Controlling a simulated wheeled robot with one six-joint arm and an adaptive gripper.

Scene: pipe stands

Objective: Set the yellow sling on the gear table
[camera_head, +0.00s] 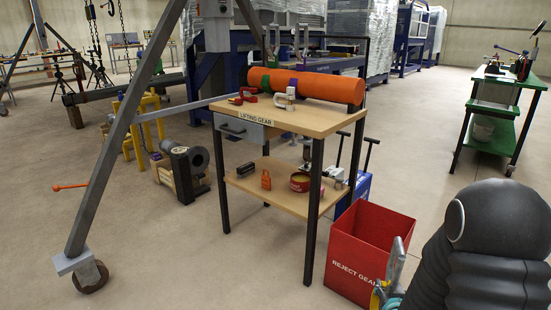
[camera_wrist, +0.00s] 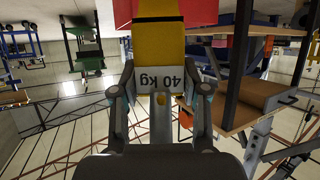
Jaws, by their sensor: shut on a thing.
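A yellow piece with a white "40 kg" label, which I take for the yellow sling (camera_wrist: 160,42), is between the fingers of my gripper (camera_wrist: 160,92) in the wrist view. My gripper is shut on it. In the head view only a small part of my gripper (camera_head: 394,262) and a bit of yellow show beside my dark arm, at the lower right. The gear table (camera_head: 315,122), marked "LIFTING GEAR", stands left of my gripper and apart from it. Its wooden top carries a red shackle (camera_head: 243,96), a pale metal clamp (camera_head: 288,97) and a long orange roll (camera_head: 305,86).
A red "REJECT GEAR" bin (camera_head: 358,262) stands between the table and my gripper. The table's lower shelf (camera_head: 290,203) holds small gear. A grey gantry leg (camera_head: 130,125) stands left of the table. A green bench (camera_head: 490,140) is at the right. The table top's front has bare room.

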